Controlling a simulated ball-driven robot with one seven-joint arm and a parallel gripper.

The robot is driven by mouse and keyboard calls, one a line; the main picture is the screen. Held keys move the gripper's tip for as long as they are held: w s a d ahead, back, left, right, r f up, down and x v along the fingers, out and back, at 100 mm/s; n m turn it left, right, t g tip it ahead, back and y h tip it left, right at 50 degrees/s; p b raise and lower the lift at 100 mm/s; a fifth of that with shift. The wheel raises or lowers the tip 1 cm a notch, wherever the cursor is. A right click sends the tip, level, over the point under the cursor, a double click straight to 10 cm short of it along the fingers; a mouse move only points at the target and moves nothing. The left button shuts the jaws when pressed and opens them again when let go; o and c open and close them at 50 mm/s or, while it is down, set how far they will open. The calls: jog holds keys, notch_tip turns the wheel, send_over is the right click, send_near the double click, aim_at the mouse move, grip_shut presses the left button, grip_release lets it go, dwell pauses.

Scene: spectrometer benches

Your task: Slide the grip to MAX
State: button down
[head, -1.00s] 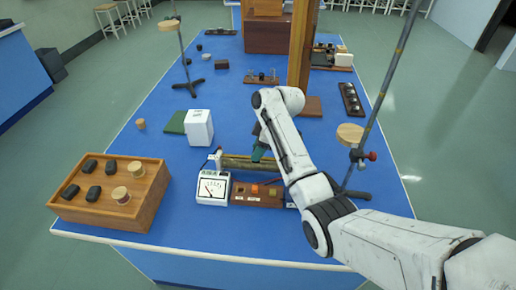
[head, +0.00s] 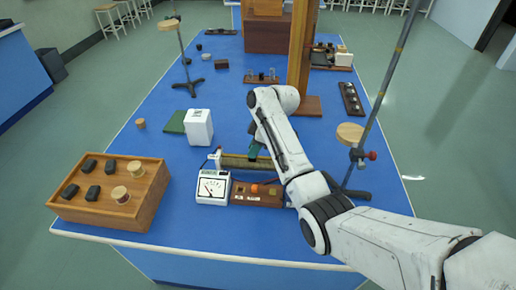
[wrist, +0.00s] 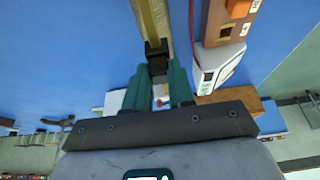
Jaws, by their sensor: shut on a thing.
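The sliding rheostat (head: 238,161) is a long brass-coloured tube with a pale end post at its left, lying behind the meter near the table's front. In the wrist view its tube (wrist: 152,18) runs up and away from my gripper. Its dark grip (wrist: 156,55) sits on the tube between the teal fingertips. My gripper (wrist: 162,78) is shut on this grip. In the head view my teal gripper (head: 254,150) is over the tube, right of its left end, and my arm hides the tube's right part. I cannot read a MAX mark.
A white dial meter (head: 213,187) and a wooden switch box (head: 257,195) with an orange part stand in front of the rheostat. A white block (head: 199,128) stands behind its left end. A wooden tray (head: 141,214) is at front left. A rod stand (head: 374,110) rises at right.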

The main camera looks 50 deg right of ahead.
jog(key=w+a, duration=0.1)
jog(key=w, duration=0.1)
jog(key=w+a+b, duration=0.1)
jog(key=w+a, duration=0.1)
jog(key=w+a+b, duration=0.1)
jog(key=w+a, duration=0.1)
jog(key=shift+w+a+f, duration=0.1)
jog(key=shift+w, duration=0.25)
jog(key=shift+w+a+r, duration=0.2)
jog(key=shift+w, duration=0.1)
jog(key=c, duration=1.1)
grip_release()
jog(key=shift+w+a, duration=0.1)
jog(key=shift+a, duration=0.05)
jog(key=shift+o, duration=0.7)
jog(key=shift+f, duration=0.1)
jog(key=b+v, duration=0.1)
jog(key=v, duration=1)
jog(key=shift+f, duration=0.15)
